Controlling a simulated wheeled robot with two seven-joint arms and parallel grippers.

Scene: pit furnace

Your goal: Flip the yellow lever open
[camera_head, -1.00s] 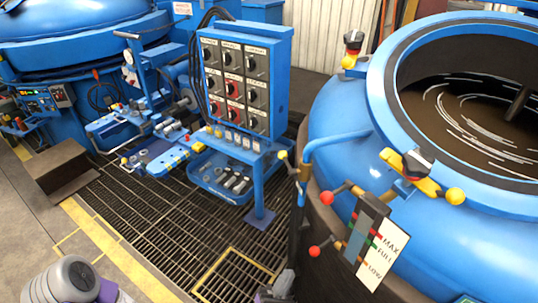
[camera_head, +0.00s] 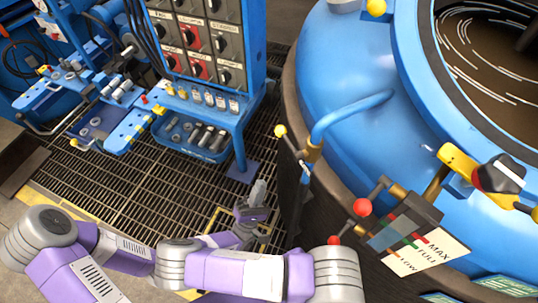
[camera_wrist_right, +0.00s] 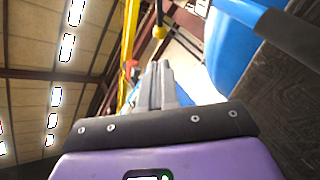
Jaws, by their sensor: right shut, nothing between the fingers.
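A lever with a yellow ball knob (camera_head: 281,131) sits on the valve of the bent blue pipe at the side of the round blue furnace. Its thin arm runs from the knob down toward the pipe's lower end. My right gripper (camera_head: 259,190) is shut and empty, fingers pointing up, below and slightly left of the knob and apart from it. In the right wrist view the shut fingers (camera_wrist_right: 159,80) point toward a yellow ball (camera_wrist_right: 160,32) ahead of them, with a gap visible. My left gripper is not in view.
The blue furnace wall (camera_head: 340,70) and pipe (camera_head: 352,112) stand right of the gripper. Red-knobbed levers (camera_head: 362,207) and a level gauge (camera_head: 425,250) are lower right. A yellow clamp (camera_head: 458,164) is on the rim. A control panel (camera_head: 195,45) stands behind, over floor grating (camera_head: 185,190).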

